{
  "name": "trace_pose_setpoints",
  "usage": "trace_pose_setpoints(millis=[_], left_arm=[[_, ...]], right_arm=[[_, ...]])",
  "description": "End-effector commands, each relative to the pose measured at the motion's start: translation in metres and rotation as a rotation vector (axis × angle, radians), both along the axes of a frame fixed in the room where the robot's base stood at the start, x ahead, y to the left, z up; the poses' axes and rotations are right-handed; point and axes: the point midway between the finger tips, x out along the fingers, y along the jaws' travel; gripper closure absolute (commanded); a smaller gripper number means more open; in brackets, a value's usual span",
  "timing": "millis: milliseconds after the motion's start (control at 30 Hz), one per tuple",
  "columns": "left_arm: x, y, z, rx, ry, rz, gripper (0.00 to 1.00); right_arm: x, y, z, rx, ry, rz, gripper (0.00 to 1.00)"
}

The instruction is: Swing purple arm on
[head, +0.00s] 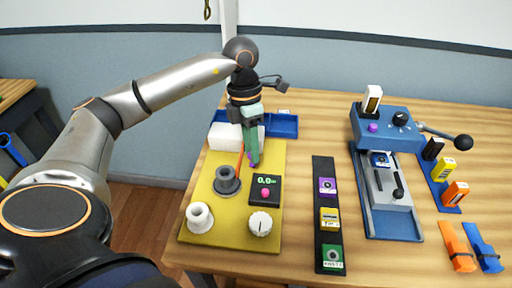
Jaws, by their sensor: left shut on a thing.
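My left gripper (253,160) reaches down over the yellow board (233,237), with its green fingers pointing down near the back of the board. It is shut on a thin purple piece, which seems to be the purple arm; the fingers hide most of it and only a sliver of purple shows. A thin orange bar (240,162) stands just left of the fingers. A grey round post (227,180) is left of and below the fingertips. A black display box (265,189) with a green readout and a pink button is just in front of them. My right gripper is not in view.
A white knob (261,223) and a white ring (200,217) sit on the board's front. A white block (225,137) and a blue tray (284,125) are behind. Right of it are a black strip (318,215) of coloured blocks and a blue lever machine (385,135).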

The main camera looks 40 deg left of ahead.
Motion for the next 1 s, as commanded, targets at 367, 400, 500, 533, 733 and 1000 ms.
trace_pose_setpoints(millis=[367, 400, 500, 533, 733, 1000], left_arm=[[-0.0020, 0.0069, 0.0008, 0.000, -0.003, -0.149, 1.00], [-0.0021, 0.0072, 0.0008, 0.001, -0.003, -0.157, 1.00], [-0.0022, 0.0077, 0.0010, 0.000, -0.004, -0.167, 1.00], [-0.0022, 0.0078, 0.0009, 0.000, -0.003, -0.170, 1.00], [-0.0023, 0.0080, 0.0011, 0.002, -0.003, -0.173, 1.00], [-0.0023, 0.0081, 0.0011, 0.002, -0.003, -0.171, 0.59]], right_arm=[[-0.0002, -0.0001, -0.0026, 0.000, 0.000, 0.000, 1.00], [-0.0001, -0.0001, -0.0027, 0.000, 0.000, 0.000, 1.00], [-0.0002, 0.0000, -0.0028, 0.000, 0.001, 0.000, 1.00], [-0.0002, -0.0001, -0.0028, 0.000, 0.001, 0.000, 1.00], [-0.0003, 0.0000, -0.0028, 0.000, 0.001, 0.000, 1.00], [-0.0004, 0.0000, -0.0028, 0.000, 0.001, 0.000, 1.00]])
